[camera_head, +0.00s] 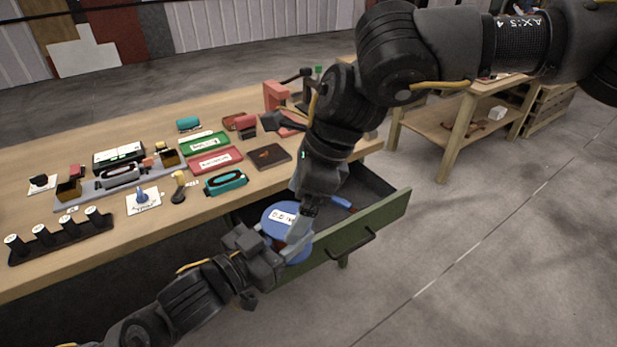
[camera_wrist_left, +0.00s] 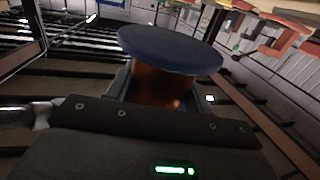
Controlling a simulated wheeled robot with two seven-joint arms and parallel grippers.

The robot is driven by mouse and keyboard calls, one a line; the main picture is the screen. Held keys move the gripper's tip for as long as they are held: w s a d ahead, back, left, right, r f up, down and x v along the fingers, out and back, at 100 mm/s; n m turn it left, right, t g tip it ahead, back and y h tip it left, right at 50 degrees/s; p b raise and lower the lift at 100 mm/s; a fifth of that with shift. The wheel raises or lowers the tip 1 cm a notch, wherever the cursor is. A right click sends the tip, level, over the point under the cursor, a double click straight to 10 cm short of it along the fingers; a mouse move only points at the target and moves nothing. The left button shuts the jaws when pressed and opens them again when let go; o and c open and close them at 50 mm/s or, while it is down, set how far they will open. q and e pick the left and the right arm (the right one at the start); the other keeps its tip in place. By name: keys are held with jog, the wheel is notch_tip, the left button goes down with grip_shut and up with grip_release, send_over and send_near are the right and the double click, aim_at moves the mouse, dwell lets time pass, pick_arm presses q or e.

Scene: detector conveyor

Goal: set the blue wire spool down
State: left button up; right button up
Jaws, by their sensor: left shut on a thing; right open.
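The blue wire spool (camera_head: 278,212) has a white label on its top flange and is over the open drawer, partly covered by my grippers. In the left wrist view the spool (camera_wrist_left: 170,48) shows a dark blue flange above a copper-coloured core, close against my gripper. My left gripper (camera_head: 277,253) is shut on the spool from its near side. My right gripper (camera_head: 304,214) points down beside the spool, open; its fingertips are hard to make out. I cannot tell whether the spool touches the drawer floor.
The drawer with a green front (camera_head: 372,232) stands open under the workbench (camera_head: 240,195). A blue-handled tool (camera_head: 342,203) lies in it. The bench top holds green and red trays (camera_head: 215,160), a teal case (camera_head: 226,182) and a dark rack (camera_head: 62,238). Open floor lies to the right.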

jog(key=shift+x, duration=1.3)
jog(key=c, duration=1.5)
pick_arm(q)
jog(key=o, duration=1.5)
jog(key=shift+c, duration=0.2)
pick_arm(e)
jog(key=shift+o, duration=0.2)
jog(key=shift+r, duration=0.1)
